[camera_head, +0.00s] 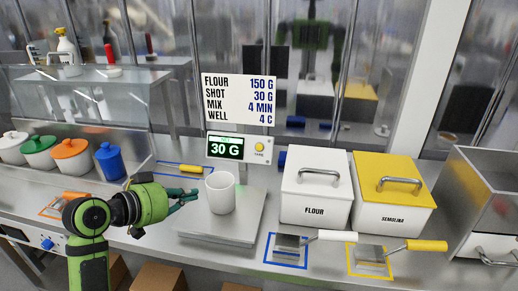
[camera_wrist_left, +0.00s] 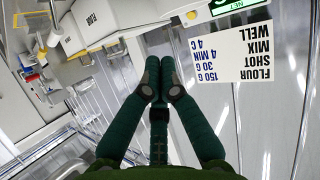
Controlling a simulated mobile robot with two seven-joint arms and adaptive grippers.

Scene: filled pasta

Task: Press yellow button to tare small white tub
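The small white tub (camera_head: 220,193) stands upright on the steel scale plate (camera_head: 238,230). The scale display (camera_head: 225,148) behind it reads 30 G. The yellow button (camera_head: 259,147) is to the right of the readout; it also shows near the top of the left wrist view (camera_wrist_left: 191,15). My left gripper (camera_head: 192,196) is just left of the tub, below and left of the button, pointing right. Its fingertips (camera_wrist_left: 160,80) are together with nothing between them in the left wrist view. Whether it touches the tub is unclear. My right gripper is not in view.
A recipe sign (camera_head: 238,100) hangs above the display. The white flour bin (camera_head: 316,205) and yellow-lidded semolina bin (camera_head: 390,210) stand right of the scale, with scoops (camera_head: 335,236) in front. Lidded pots (camera_head: 72,160) and a blue container (camera_head: 110,162) stand left.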

